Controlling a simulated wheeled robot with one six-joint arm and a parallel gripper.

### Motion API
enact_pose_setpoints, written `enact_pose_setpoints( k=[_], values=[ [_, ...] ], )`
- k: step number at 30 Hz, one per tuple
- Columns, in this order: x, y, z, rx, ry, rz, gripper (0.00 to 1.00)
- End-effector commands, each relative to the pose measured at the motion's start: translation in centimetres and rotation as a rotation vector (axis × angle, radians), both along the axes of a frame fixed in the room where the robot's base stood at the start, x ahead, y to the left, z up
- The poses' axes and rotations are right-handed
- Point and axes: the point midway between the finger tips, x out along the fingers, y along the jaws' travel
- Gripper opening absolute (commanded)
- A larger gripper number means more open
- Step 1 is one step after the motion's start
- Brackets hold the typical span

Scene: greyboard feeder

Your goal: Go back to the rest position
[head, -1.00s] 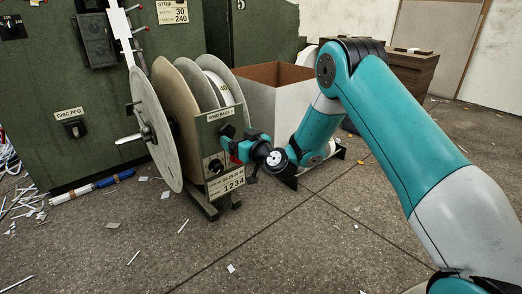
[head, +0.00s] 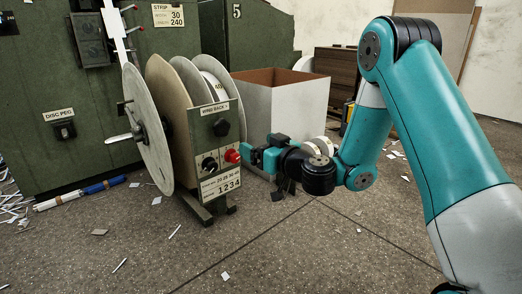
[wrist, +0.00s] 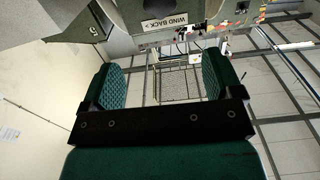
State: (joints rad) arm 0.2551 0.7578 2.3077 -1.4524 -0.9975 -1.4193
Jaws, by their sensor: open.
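My gripper (head: 252,155) is just right of the wind-back box (head: 218,140), close to its red button (head: 232,156) but apparently apart from it. The box carries a dark knob above, a dial and a number label below. In the wrist view my gripper (wrist: 165,85) is open, its two green pads spread with nothing between them. The box's "WIND BACK" label (wrist: 166,22) shows beyond the pads. My arm reaches in from the right, bent at the elbow.
Large discs (head: 148,130) stand left of the box, before a green machine (head: 40,110). An open white carton (head: 285,108) stands behind my gripper. Paper scraps and a white-and-blue roll (head: 80,193) lie on the floor. The floor in front is mostly clear.

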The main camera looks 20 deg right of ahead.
Motion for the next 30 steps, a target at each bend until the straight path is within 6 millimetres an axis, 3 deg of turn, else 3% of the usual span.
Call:
enact_pose_setpoints(
  k=[11, 14, 17, 20, 21, 24, 27, 30],
  values=[
    [0.0, 0.2, 0.3, 0.000, -0.001, 0.005, 0.85],
    [-0.5, 1.6, 2.2, 0.000, 0.000, 0.060, 0.85],
    [-1.9, 5.0, 6.3, 0.000, 0.019, 0.199, 0.85],
    [-5.2, 9.9, 11.7, -0.016, 0.093, 0.408, 0.85],
    [-7.0, 11.8, 14.0, -0.032, 0.144, 0.498, 0.85],
    [-12.0, 15.3, 18.0, -0.091, 0.316, 0.678, 0.85],
    [-17.2, 16.7, 21.4, -0.168, 0.525, 0.779, 0.85],
    [-21.8, 16.4, 24.1, -0.250, 0.740, 0.799, 0.85]
  ],
)
